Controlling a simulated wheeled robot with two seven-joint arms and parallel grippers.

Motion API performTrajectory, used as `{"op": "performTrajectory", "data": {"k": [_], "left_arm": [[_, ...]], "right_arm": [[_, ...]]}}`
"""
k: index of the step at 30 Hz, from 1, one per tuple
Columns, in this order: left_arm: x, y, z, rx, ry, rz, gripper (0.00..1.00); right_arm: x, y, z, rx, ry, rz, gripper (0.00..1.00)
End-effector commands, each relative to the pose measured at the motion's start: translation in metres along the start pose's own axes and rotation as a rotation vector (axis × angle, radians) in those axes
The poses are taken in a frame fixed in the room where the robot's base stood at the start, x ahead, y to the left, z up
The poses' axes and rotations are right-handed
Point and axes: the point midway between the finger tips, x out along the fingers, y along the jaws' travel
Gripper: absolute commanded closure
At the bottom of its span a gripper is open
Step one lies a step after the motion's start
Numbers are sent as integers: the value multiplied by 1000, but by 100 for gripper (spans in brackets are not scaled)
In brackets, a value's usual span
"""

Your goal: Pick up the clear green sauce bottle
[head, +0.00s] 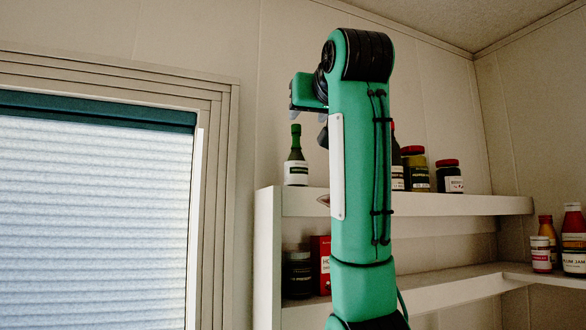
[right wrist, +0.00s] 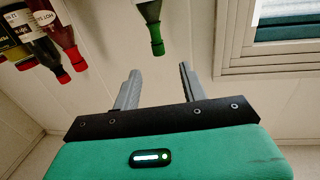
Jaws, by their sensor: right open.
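The clear green sauce bottle (head: 296,158), with a white label and a dark green cap, stands upright at the left end of the top shelf in the head view. My right gripper (head: 308,126) is just above and to the right of it in that view, partly hidden behind my own arm. In the right wrist view the bottle (right wrist: 150,18) appears upside down, its green neck and cap pointing toward the space between the open fingers (right wrist: 159,70). The fingers are empty and apart from the bottle. My left gripper is not in view.
Dark jars with red lids (head: 415,170) stand farther right on the top shelf (head: 450,204). A red box (head: 321,262) and a dark jar (head: 299,274) sit on the shelf below. More jars (head: 573,240) stand at the right. A window blind (head: 90,220) fills the left.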

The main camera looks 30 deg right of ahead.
Motion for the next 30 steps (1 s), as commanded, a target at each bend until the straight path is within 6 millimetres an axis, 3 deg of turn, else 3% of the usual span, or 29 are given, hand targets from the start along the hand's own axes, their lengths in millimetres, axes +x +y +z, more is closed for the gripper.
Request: {"op": "performTrajectory", "data": {"k": [3,9,13,20,30], "left_arm": [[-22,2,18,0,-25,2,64],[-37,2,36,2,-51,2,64],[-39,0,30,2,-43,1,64],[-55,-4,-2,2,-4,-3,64],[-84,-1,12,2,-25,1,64]], "right_arm": [[27,1,-5,0,-5,1,57],[58,0,-3,-1,-4,1,57],[65,0,-1,0,-2,0,57],[79,2,-4,-1,-3,1,57],[114,3,-1,0,-4,1,57]]}}
